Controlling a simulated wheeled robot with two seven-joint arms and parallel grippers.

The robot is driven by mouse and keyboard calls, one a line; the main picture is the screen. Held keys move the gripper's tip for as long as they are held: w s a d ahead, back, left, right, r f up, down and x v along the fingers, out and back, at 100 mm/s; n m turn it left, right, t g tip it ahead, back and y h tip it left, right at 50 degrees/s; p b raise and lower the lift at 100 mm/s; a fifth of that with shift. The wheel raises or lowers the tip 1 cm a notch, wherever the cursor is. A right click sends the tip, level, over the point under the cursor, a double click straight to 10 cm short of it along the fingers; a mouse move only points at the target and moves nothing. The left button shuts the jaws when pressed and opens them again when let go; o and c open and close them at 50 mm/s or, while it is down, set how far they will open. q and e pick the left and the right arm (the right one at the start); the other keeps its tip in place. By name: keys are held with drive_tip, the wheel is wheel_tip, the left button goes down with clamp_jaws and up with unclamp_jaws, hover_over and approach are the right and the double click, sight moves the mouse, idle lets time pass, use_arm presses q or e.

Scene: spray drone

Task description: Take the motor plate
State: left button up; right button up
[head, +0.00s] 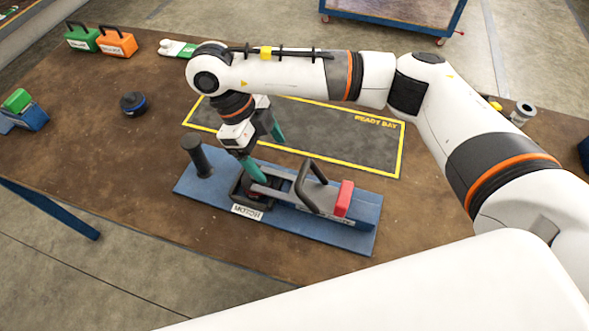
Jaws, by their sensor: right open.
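A blue plate (350,237) lies near the front edge of the brown table. A white label reading MOTOR (247,212) is at its front edge, beside a dark square fixture (237,192). A black post (197,157) stands at the plate's left end. A black loop handle (312,185) and a red block (344,198) are toward its right. My right gripper (266,152) has teal fingers spread apart. One fingertip is over the dark fixture and the other is farther back; contact cannot be told. Part of the fixture is hidden by the finger. My left gripper is not in view.
A dark mat marked READY BAY (350,138) lies behind the plate, bare where visible. Green (82,40) and orange (117,43) handled blocks stand at the back left. A round black-blue object (133,104) is at left. My right arm hides the table's back right.

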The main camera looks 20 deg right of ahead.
sight(286, 188)
drive_tip(key=shift+s+d+f, duration=0.1)
drive_tip(key=shift+s+f, duration=0.15)
drive_tip(key=shift+f, duration=0.15)
drive_tip(key=x, duration=0.3)
drive_tip(key=p+x, duration=0.1)
drive_tip(key=shift+s+f, duration=0.35)
drive_tip(key=shift+s, duration=0.05)
drive_tip(key=shift+d+f, duration=0.1)
drive_tip(key=shift+f, duration=0.25)
drive_tip(key=shift+s+d+f, duration=0.1)
drive_tip(key=shift+f, duration=0.15)
drive_tip(key=p+x, duration=0.1)
drive_tip(key=x, duration=0.2)
drive_tip(key=shift+s+f+p, duration=0.25)
drive_tip(key=shift+s+p, duration=0.05)
drive_tip(key=shift+p, duration=0.05)
drive_tip(key=shift+d+f, duration=0.1)
drive_tip(key=shift+f, duration=0.4)
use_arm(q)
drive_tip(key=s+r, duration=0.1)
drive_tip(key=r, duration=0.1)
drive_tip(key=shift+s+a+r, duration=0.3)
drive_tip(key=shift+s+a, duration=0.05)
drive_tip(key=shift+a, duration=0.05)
